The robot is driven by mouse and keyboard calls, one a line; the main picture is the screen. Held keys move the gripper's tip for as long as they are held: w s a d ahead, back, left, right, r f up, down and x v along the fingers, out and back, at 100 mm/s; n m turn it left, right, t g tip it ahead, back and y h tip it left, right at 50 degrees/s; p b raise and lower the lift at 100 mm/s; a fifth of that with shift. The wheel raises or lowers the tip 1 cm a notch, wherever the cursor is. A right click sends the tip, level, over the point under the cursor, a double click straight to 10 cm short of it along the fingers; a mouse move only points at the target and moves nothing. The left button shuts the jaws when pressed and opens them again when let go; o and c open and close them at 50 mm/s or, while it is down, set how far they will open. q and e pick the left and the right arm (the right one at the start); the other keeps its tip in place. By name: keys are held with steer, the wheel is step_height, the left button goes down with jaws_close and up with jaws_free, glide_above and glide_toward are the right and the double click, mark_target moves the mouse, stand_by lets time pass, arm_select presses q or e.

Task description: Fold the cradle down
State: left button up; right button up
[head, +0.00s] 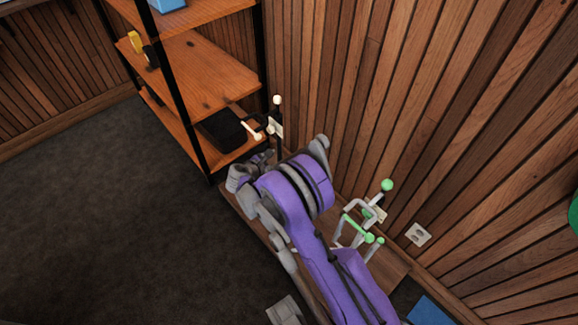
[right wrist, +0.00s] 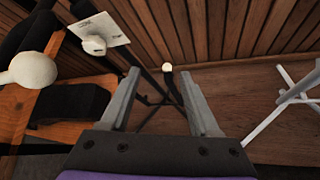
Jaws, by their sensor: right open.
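A dark stand with cream round tips (head: 276,126) rises beside the shelf in the head view. It has an upright post, and cream-tipped arms reach left from it. I take these arms as its cradle; they look raised. In the right wrist view, a large cream tip (right wrist: 30,70) and a white plate (right wrist: 100,28) are close at upper left. My right gripper (head: 260,159) is open and empty, low in front of the stand. In the right wrist view its fingers (right wrist: 160,74) point toward the dark post and legs, with a gap between the fingers. My left gripper is not in view.
A white stand with green tips (head: 366,222) stands to the right near the wall. A wooden shelf (head: 205,75) with a black box (head: 222,130) is just left of the dark stand. The wood-slat wall (head: 400,90) is close behind. The dark floor (head: 100,220) at left is clear.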

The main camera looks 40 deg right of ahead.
step_height(320, 180, down, 12)
steer(key=w+d+n+h+b, duration=0.2)
steer(key=n+b, duration=0.1)
steer(key=x, duration=0.3)
steer(key=b+x, duration=0.1)
steer(key=x, duration=0.3)
steer(key=b+x, duration=0.1)
steer(key=x, duration=0.3)
steer(key=shift+w+r, duration=0.1)
steer(key=shift+r, duration=0.2)
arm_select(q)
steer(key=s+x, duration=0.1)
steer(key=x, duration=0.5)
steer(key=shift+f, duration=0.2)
arm_select(e)
jaws_close()
